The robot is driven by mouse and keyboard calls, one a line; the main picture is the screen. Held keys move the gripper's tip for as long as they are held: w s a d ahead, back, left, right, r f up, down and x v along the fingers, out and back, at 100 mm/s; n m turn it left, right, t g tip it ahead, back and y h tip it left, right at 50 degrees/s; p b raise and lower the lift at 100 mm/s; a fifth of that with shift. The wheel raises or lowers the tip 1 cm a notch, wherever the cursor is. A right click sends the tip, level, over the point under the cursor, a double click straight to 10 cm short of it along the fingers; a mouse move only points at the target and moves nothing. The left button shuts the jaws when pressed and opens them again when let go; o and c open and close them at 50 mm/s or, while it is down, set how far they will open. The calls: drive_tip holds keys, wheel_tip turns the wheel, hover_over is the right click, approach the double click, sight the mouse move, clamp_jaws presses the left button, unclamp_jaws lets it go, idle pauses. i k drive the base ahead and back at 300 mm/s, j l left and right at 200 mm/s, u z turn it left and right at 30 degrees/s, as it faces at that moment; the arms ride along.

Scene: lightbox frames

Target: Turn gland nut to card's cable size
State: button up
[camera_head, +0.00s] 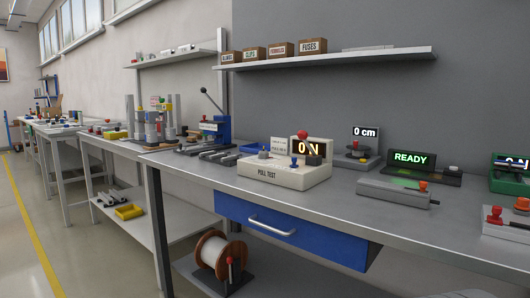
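My gripper is not in view. I cannot make out a gland nut for certain at this distance. The PULL TEST box carries a red-knobbed lever, blue posts, a grey round part and a display reading "0 N". It stands on the grey workbench (200,166).
A "0 cm" display (365,132), a READY display (411,158) and a grey device (393,193) stand rightward on the bench. A blue press (216,128) stands left. A labelled-box shelf (350,60) hangs above. A blue drawer (290,232) and cable reel (217,250) are below.

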sight(264, 155)
drive_tip(key=i+j+z, duration=0.15)
drive_tip(key=j, duration=0.55)
drive_tip(key=j+z, duration=0.15)
drive_tip(key=j, duration=0.55)
drive_tip(key=i, duration=0.05)
